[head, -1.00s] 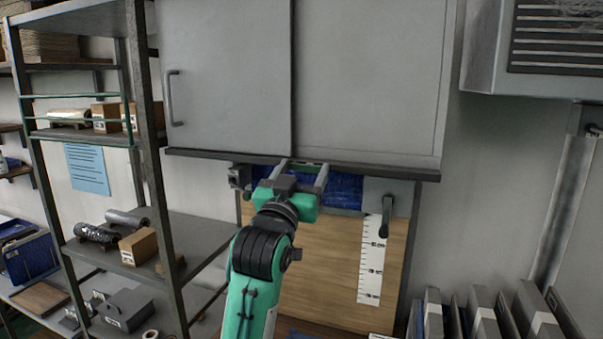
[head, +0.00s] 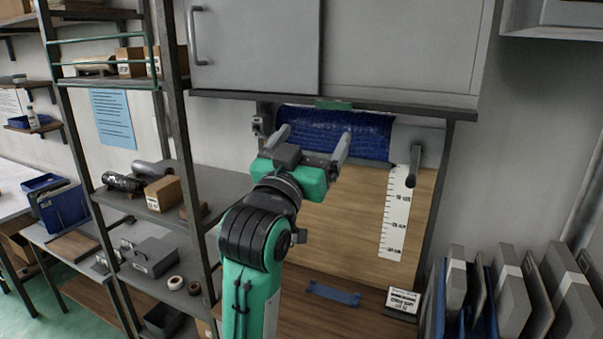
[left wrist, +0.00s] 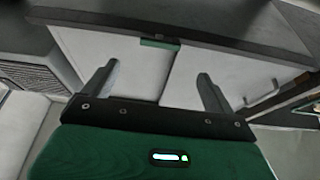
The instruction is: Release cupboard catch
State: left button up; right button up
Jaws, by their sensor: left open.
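The grey cupboard (head: 400,50) hangs on the wall with two flat doors; the left door (head: 255,45) has a bar handle (head: 194,36). A small green catch (head: 333,104) sits on its bottom edge, near where the doors meet. The catch also shows in the left wrist view (left wrist: 158,43), beyond the fingers. My left gripper (head: 314,140) is open and empty, below and a little left of the catch in the head view, with its fingers apart from it. Its two fingers show in the left wrist view (left wrist: 158,70). My right gripper is out of view.
A blue roll (head: 335,135) lies behind the fingers, under the cupboard. A dark lever (head: 413,165) and a white ruler strip (head: 396,215) are to the right. Open metal shelving (head: 178,120) stands left; upright grey files (head: 507,290) stand lower right.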

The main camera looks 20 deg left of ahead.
pick_arm(q)
jog(key=shift+b+v, duration=0.55)
jog(key=shift+v, duration=1.55)
